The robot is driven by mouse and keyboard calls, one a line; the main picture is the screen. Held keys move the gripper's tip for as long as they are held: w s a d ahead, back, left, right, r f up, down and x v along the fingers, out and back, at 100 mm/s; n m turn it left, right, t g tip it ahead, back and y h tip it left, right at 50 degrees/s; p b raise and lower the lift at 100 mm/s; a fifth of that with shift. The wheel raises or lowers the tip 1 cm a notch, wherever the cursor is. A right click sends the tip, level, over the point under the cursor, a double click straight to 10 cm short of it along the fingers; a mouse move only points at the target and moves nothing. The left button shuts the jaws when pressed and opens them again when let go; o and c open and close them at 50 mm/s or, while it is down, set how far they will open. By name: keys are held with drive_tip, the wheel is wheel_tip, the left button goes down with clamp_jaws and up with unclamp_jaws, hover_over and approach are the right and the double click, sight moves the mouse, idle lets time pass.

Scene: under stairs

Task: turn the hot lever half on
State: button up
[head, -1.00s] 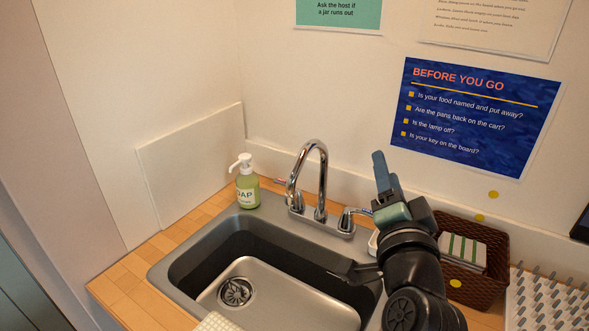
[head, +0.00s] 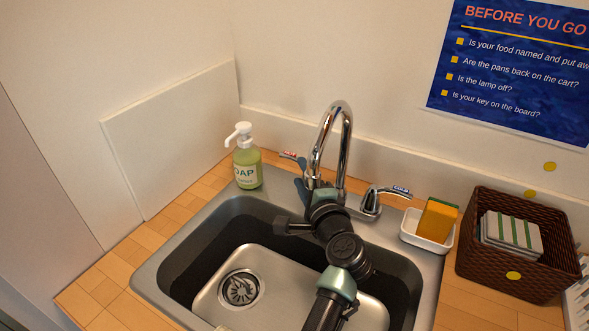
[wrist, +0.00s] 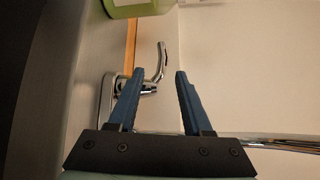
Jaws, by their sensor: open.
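The hot lever (head: 293,157) has a red tag and sticks out left of the chrome faucet spout (head: 343,140); its inner end is hidden behind the spout and my gripper. My gripper (head: 300,182) is just below and in front of it, with its blue fingers pointing up toward it. In the wrist view my gripper (wrist: 160,71) is open, and the chrome hot lever (wrist: 162,62) shows beyond and between the fingertips. Nothing is held. I cannot tell whether a finger touches it. The cold lever (head: 390,192), with a blue tag, points right.
A green soap bottle (head: 247,167) stands left of the faucet, and also shows in the wrist view (wrist: 138,7). The steel sink (head: 160,255) lies in front. An orange sponge (head: 437,219) in a white dish and a brown basket (head: 510,278) stand right.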

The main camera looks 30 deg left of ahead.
sight(294, 161)
drive_tip(key=b+x, duration=0.2)
drive_tip(key=x, duration=0.2)
drive_tip(key=shift+w+f, duration=0.1)
drive_tip(key=shift+f, duration=0.05)
drive_tip(key=shift+b+x, duration=0.65)
drive_tip(key=shift+x, duration=0.3)
drive_tip(key=shift+r, duration=0.25)
drive_tip(key=shift+c, duration=0.3)
clamp_jaws()
